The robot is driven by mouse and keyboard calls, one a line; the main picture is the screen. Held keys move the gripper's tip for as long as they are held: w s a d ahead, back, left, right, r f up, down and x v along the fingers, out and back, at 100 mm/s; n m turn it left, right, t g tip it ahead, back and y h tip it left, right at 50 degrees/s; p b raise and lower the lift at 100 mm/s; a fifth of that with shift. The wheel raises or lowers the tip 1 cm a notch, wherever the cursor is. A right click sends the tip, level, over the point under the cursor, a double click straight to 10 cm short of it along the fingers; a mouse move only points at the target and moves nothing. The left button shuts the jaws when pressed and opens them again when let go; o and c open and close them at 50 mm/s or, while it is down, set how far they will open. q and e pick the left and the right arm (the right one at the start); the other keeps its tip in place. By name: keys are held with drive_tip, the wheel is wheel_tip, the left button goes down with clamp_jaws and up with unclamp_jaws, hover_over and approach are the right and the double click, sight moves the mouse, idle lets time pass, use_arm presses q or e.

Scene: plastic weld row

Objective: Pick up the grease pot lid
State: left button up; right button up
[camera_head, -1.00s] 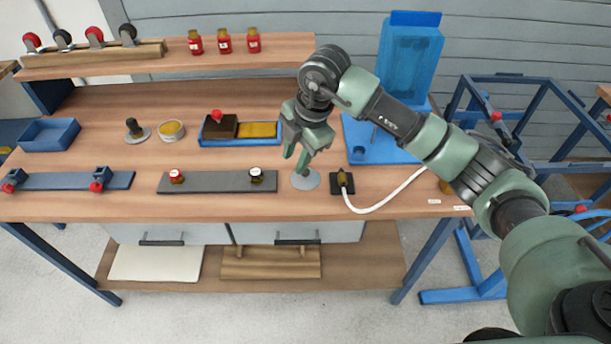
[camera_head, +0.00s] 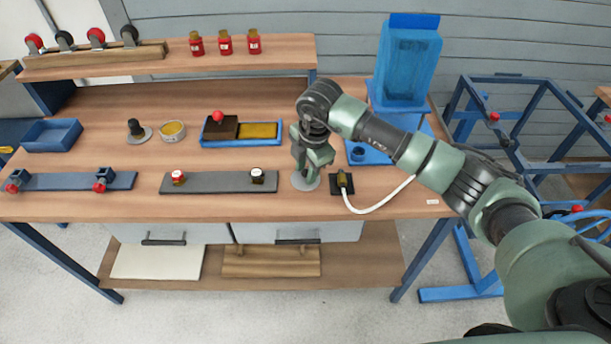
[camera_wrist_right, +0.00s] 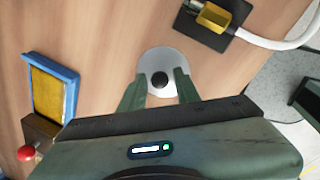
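A round light grey lid (camera_head: 305,183) with a dark knob lies flat on the bench, right of the dark grey strip. My right gripper (camera_head: 305,169) is low over it, pointing down and partly covering it. The fingers are apart, with a gap on each side of the knob. An open pot of yellow grease (camera_head: 172,130) stands further left, beside another grey disc with a tall black knob (camera_head: 136,131). My left gripper is not in view.
A black block with a brass fitting and white hose (camera_head: 343,184) sits close right of the lid. A blue tray with a yellow pad (camera_head: 241,143) is behind left. A blue machine (camera_head: 405,62) stands behind right. The bench's front edge is near.

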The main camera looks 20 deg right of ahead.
clamp_jaws()
drive_tip(key=shift+r, duration=0.2)
